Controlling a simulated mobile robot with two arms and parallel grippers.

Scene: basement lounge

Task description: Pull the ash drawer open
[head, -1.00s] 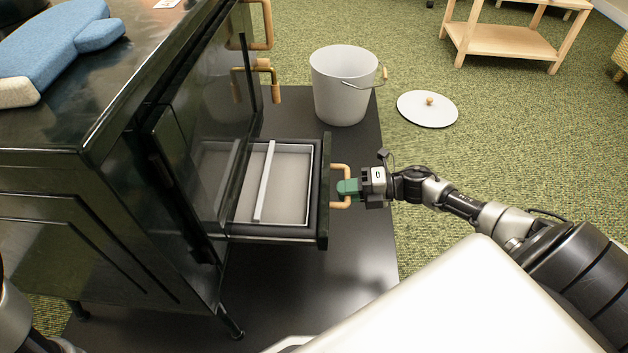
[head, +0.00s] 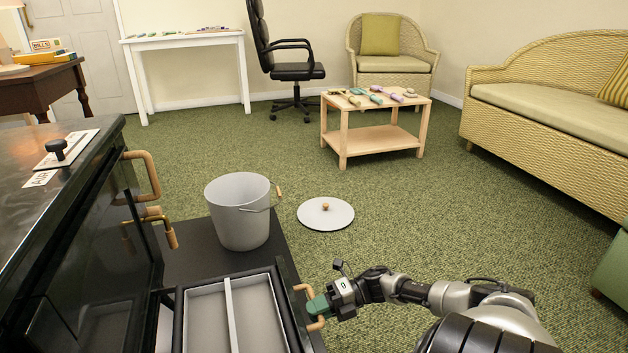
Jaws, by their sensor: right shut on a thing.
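The ash drawer (head: 283,288) is pulled out of the black stove (head: 60,240), on its right side. Inside it sits a grey metal pan (head: 206,318) with a light bar across it. The drawer's near end is cut off by the bottom edge. The drawer's wooden handle (head: 298,288) is on its front panel. My right gripper (head: 318,306) is shut on this handle, its green fingers around it. My left gripper is not in view.
A grey bucket (head: 238,215) stands on the dark floor plate (head: 190,250) just beyond the drawer. Its round lid (head: 326,213) lies on the green carpet. A low wooden table (head: 372,140), a wicker sofa (head: 550,120) and an office chair (head: 290,70) stand further back. Carpet between is clear.

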